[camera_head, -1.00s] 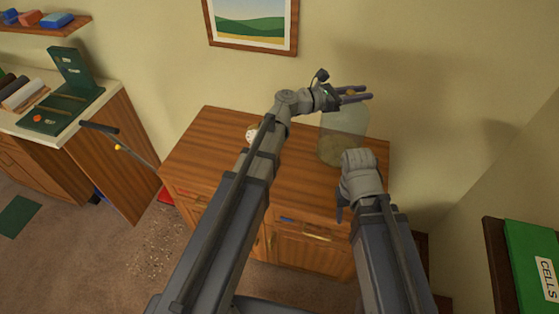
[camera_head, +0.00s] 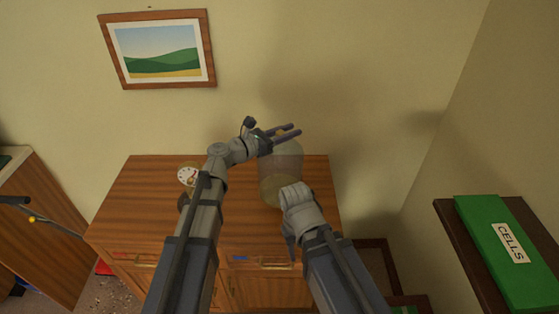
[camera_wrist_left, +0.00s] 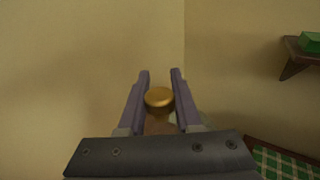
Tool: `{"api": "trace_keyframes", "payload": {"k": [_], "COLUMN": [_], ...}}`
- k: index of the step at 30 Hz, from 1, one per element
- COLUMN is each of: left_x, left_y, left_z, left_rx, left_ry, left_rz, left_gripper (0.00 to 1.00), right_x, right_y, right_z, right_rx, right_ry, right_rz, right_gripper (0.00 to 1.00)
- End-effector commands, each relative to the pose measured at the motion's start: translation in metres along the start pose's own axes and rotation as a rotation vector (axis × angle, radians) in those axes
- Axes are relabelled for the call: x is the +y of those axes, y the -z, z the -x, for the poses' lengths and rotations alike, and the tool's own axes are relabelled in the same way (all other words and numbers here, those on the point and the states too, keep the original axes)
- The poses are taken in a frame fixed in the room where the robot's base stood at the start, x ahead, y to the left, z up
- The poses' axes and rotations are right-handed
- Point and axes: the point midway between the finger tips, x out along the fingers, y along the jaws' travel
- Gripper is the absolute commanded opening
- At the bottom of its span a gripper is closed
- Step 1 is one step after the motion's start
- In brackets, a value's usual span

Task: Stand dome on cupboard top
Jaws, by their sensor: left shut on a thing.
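The clear glass dome (camera_head: 281,163) hangs upright from my left gripper (camera_head: 287,132), over the right part of the wooden cupboard top (camera_head: 140,205). In the left wrist view its round gold knob (camera_wrist_left: 159,98) sits between the two fingers of my left gripper (camera_wrist_left: 160,88), which is shut on it. I cannot tell whether the dome's lower rim touches the wood; my right wrist covers part of it. My right gripper (camera_head: 291,246) points down in front of the cupboard's front edge, and its fingers are mostly hidden.
A small round clock (camera_head: 187,175) stands on the cupboard top, left of the dome, close to my left arm. The wall is close behind. A shelf with a green CELLS box (camera_head: 505,248) is at the right. The left part of the cupboard top is clear.

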Motion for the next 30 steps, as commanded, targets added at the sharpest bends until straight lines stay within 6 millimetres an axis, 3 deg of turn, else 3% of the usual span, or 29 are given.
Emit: {"api": "trace_keyframes", "payload": {"k": [1, 6, 15, 25, 30], "left_x": [0.0, 0.0, 0.0, 0.0, 0.0], "left_y": [0.016, 0.041, 0.046, 0.082, 0.081], "left_z": [-0.001, -0.002, -0.002, -0.004, -0.004], "left_rx": [-0.001, -0.001, -0.001, -0.001, -0.001], "left_ry": [0.0, 0.0, 0.0, 0.0, 0.0], "left_rz": [0.001, 0.001, 0.001, 0.001, 0.001], "left_gripper": [0.0, 0.0, 0.0, 0.0, 0.0], "right_x": [-0.002, -0.004, -0.004, -0.008, -0.008], "right_y": [0.001, 0.002, 0.003, 0.005, 0.005], "right_z": [-0.016, -0.041, -0.046, -0.082, -0.081], "right_rx": [0.0, 0.0, 0.0, 0.0, 0.0], "right_ry": [0.0, 0.0, 0.0, 0.0, 0.0], "right_rz": [0.0, 0.0, 0.0, 0.0, 0.0], "right_gripper": [0.5, 0.5, 0.5, 0.5, 0.5]}}
